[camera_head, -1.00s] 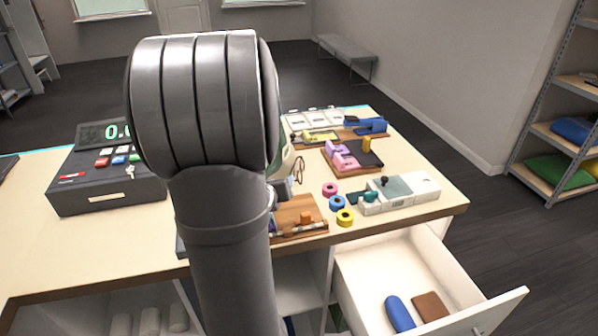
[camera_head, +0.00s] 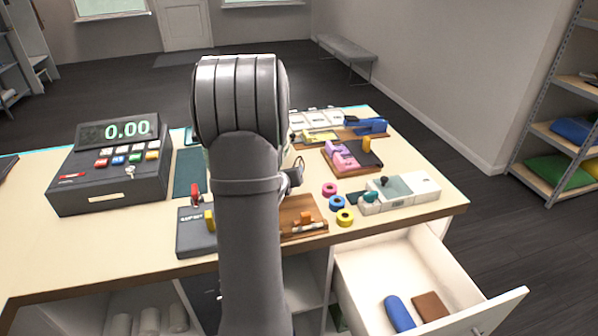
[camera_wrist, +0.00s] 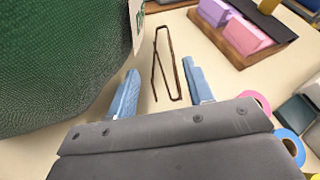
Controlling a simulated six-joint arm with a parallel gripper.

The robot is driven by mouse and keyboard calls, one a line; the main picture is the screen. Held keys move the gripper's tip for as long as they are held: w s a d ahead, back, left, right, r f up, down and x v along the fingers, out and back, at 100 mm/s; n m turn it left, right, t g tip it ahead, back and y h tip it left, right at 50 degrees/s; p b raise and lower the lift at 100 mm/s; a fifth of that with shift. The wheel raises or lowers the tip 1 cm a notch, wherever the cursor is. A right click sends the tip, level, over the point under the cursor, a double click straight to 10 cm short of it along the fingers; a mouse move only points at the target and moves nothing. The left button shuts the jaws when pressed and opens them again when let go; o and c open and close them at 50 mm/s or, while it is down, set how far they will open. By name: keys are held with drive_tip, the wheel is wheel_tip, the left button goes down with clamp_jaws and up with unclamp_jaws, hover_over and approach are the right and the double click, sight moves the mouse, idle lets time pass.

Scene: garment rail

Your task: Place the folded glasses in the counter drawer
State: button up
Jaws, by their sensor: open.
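The folded glasses (camera_wrist: 171,66), with thin brown frames, lie on the counter in the wrist view, just ahead of and between my fingertips. My gripper (camera_wrist: 161,88) is open, with one blue finger on each side and nothing held. In the head view my arm hides most of the gripper, and the glasses are mostly hidden, with only a dark bit near my gripper (camera_head: 297,168). The counter drawer (camera_head: 376,262) is pulled open at the lower right. It holds a blue case (camera_head: 399,313) and a brown wallet-like block (camera_head: 430,306), with bare floor behind them.
A dark green rounded object (camera_wrist: 60,60) stands close on the left in the wrist view. Tape rolls (camera_head: 337,202), a card terminal (camera_head: 400,193) and a tray with pink blocks (camera_head: 350,156) lie to the right. A cash register (camera_head: 110,165) stands at left.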

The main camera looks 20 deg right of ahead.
drive_tip(key=shift+x, duration=2.55)
drive_tip(key=shift+s+f, duration=0.1)
drive_tip(key=shift+f, duration=0.1)
drive_tip(key=c, duration=0.8)
